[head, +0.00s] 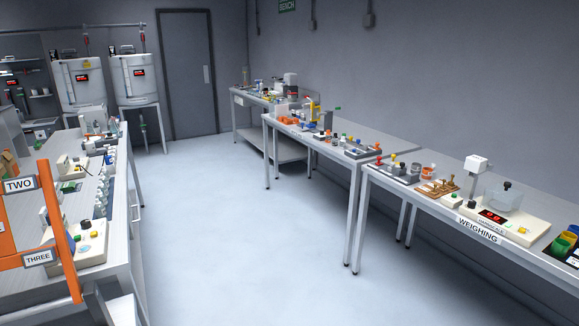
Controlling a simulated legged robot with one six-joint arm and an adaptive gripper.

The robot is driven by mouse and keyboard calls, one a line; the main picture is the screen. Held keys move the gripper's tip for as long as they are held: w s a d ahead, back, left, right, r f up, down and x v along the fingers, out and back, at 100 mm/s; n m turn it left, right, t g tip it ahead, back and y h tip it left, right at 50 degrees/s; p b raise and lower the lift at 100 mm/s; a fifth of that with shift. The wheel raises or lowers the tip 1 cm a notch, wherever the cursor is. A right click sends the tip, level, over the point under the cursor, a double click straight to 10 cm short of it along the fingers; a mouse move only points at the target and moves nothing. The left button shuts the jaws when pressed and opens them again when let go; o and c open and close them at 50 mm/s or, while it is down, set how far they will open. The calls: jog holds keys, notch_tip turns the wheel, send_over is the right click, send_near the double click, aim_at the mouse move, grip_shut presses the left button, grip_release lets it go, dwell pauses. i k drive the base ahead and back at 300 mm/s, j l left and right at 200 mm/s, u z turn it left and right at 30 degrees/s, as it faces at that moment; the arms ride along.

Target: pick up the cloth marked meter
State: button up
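I cannot make out a cloth marked meter. At the right edge, a dark holder (556,259) has green and yellow pieces (565,243) in it, cut off by the frame. I cannot tell whether these are cloths, and no "meter" marking is readable there. My gripper is not in view.
The weighing bench (437,219) on the right carries a scale (496,219). Two more benches run back along the right wall. A cluttered bench (117,215) and an orange rack (66,231) stand left. The floor (235,225) between is clear. A grey door (187,75) is behind.

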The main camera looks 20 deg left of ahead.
aim_at(68, 186)
jog(key=i+j+u, duration=0.1)
jog(key=i+u, duration=0.5)
jog(key=u, duration=0.2)
jog(key=i+u, duration=0.4)
jog(key=i+l+u, duration=0.2)
jog(key=u, duration=0.15)
jog(key=i+u, duration=0.35)
jog(key=u, duration=0.15)
jog(key=i+l+u, duration=0.15)
jog(key=i+u, duration=0.3)
jog(key=k, duration=0.05)
